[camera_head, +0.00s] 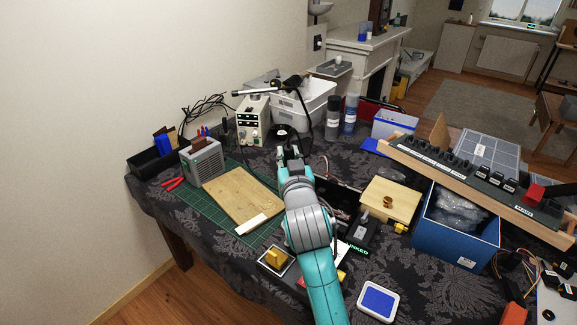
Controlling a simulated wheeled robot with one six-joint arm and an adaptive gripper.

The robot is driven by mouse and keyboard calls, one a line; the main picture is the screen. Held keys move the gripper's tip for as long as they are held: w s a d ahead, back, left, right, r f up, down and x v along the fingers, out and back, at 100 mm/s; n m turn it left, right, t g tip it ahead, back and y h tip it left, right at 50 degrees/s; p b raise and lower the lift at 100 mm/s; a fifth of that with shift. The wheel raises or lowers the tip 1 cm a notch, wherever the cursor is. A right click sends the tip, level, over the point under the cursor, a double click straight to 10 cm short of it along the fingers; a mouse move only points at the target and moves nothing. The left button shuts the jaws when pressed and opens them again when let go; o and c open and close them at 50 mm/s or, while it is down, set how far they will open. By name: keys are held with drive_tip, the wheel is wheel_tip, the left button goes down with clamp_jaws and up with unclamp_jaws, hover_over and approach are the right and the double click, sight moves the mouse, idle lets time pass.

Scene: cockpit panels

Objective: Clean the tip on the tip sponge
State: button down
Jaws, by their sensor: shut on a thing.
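My gripper (289,152) is at the back middle of the table, in front of the soldering station (252,124). It is shut on what looks like the soldering iron, whose dark cable loops up behind it. The iron's tip is too small and hidden to make out. A yellow sponge (276,258) sits in a small light-rimmed tray near the front edge, left of my forearm and well apart from my gripper. I take it as the tip sponge.
A wooden board (241,197) lies on a green cutting mat (205,207) to the left. A wooden box (392,199), a blue bin (456,232) and a blue pad (378,302) are on the right.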

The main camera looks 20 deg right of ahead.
drive_tip(key=s+a+f+n+g, duration=0.1)
drive_tip(key=s+a+f, duration=0.3)
drive_tip(key=a+f, duration=0.3)
drive_tip(key=shift+f+n+g, duration=0.3)
drive_tip(key=shift+f, duration=1.85)
drive_tip(key=shift+a+f, duration=0.1)
drive_tip(key=shift+f, duration=0.55)
drive_tip(key=shift+s, duration=0.15)
drive_tip(key=shift+s+d, duration=0.35)
drive_tip(key=shift+w+a, duration=0.15)
drive_tip(key=shift+w, duration=0.05)
drive_tip(key=shift+w+a, duration=0.55)
drive_tip(key=shift+w, duration=0.25)
drive_tip(key=shift+s, duration=0.1)
